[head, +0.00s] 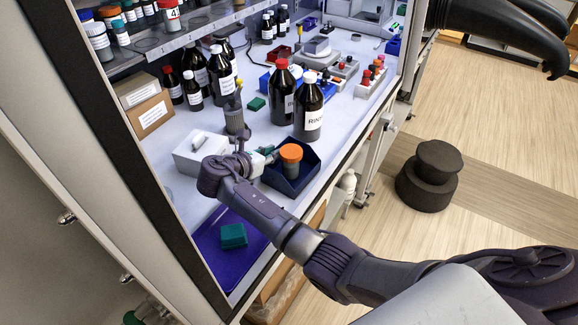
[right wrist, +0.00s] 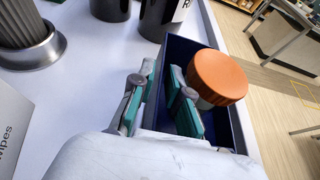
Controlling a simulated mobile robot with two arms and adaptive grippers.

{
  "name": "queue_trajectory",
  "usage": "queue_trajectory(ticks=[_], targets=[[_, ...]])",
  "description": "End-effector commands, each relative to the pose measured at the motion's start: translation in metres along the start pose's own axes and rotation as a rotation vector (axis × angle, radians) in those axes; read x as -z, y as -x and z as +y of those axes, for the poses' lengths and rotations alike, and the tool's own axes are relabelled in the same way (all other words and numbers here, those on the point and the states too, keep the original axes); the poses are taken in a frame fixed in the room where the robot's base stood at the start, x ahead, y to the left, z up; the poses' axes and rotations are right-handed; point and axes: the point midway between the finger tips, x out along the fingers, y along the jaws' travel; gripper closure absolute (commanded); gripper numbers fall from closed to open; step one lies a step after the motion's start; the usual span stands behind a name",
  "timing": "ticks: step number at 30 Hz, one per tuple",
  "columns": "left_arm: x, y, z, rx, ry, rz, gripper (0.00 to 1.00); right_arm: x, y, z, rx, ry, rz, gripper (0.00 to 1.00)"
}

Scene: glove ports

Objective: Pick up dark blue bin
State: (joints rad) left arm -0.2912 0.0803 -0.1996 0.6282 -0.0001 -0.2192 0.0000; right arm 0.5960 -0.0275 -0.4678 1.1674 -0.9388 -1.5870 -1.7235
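The dark blue bin (head: 290,185) is a small open box near the front edge of the white worktop in the head view. It holds an orange-capped jar (head: 291,153). My right gripper (head: 262,160) is at the bin's left side. In the right wrist view the bin's wall (right wrist: 158,104) runs between the two teal-padded fingers (right wrist: 162,108). One finger is outside the bin and the other is inside, beside the orange cap (right wrist: 216,77). A gap shows between the fingers; I cannot tell whether either touches the wall. My left gripper is not in view.
Large brown bottles (head: 309,112) stand just behind the bin. A white wipes box (head: 200,150) and a grey ribbed cup (head: 235,122) are to its left. A green block (head: 233,236) lies on a blue mat (head: 212,262) in front. A black glove (head: 505,28) hangs at upper right.

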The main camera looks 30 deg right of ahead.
Motion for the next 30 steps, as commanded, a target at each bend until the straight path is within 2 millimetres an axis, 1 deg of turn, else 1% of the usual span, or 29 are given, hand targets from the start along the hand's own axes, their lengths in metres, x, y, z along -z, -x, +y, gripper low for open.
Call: queue_trajectory(ticks=[1, 4, 11, 12, 15, 30], targets=[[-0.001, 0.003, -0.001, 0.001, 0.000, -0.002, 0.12, -0.002, -0.007, 0.000, 0.002, 0.001, -0.001, 0.84], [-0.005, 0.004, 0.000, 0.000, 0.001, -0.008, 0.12, -0.001, -0.015, 0.000, 0.000, 0.001, 0.001, 0.84], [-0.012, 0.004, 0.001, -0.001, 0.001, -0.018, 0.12, 0.000, -0.017, 0.001, -0.002, -0.001, 0.001, 0.84], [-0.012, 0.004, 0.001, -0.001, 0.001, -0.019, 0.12, 0.000, -0.017, 0.001, -0.002, -0.001, 0.001, 0.86], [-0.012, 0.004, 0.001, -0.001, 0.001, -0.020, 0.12, 0.000, -0.017, 0.001, -0.002, 0.000, 0.001, 1.00], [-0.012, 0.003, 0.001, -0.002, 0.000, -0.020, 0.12, -0.002, -0.016, 0.001, -0.002, -0.001, -0.001, 1.00]])
